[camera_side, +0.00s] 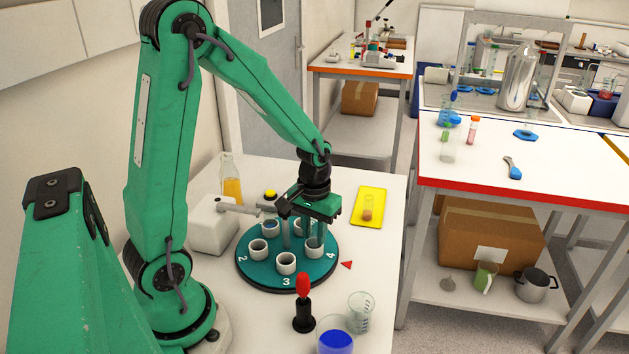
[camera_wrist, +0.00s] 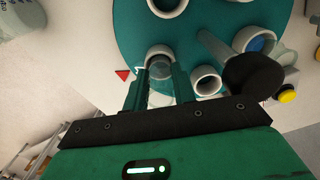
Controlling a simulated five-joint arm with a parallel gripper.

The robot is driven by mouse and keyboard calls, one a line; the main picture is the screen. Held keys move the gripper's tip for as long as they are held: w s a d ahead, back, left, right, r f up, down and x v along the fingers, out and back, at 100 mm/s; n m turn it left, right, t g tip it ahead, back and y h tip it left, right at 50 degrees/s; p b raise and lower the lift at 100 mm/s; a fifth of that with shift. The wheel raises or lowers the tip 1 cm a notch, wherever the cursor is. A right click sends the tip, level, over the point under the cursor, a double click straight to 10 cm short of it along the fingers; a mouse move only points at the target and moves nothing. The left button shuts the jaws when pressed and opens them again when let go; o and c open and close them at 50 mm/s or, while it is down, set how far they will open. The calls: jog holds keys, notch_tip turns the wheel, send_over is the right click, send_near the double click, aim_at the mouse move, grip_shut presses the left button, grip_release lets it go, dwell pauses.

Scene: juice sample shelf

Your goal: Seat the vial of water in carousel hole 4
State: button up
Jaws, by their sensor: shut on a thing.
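The teal carousel (camera_side: 287,270) carries a ring of white cup-like holes, with the numbers 2, 3 and 4 showing on its rim. My gripper (camera_side: 315,232) points down over the hole by number 4 (camera_side: 314,252). Its fingers are shut on a clear vial (camera_wrist: 160,69), which shows between them in the wrist view. The vial's lower end is at or inside that white cup; how deep it sits is hidden. Its contents look colourless. In the wrist view my gripper (camera_wrist: 160,88) is right beside the cup rim.
A red triangle (camera_side: 346,265) lies beside number 4. A white box with a thin arm (camera_side: 213,226) stands left of the carousel. A red-topped black tool (camera_side: 303,304), a beaker (camera_side: 361,312) and a blue-filled beaker (camera_side: 336,342) stand in front.

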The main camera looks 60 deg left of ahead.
jog(key=shift+r, duration=0.6)
jog(key=shift+f, duration=0.8)
dwell(0.9)
jog(key=shift+r, duration=0.15)
jog(key=shift+r, duration=0.65)
dwell(0.3)
jog(key=o, duration=1.1)
jog(key=shift+c, duration=0.2)
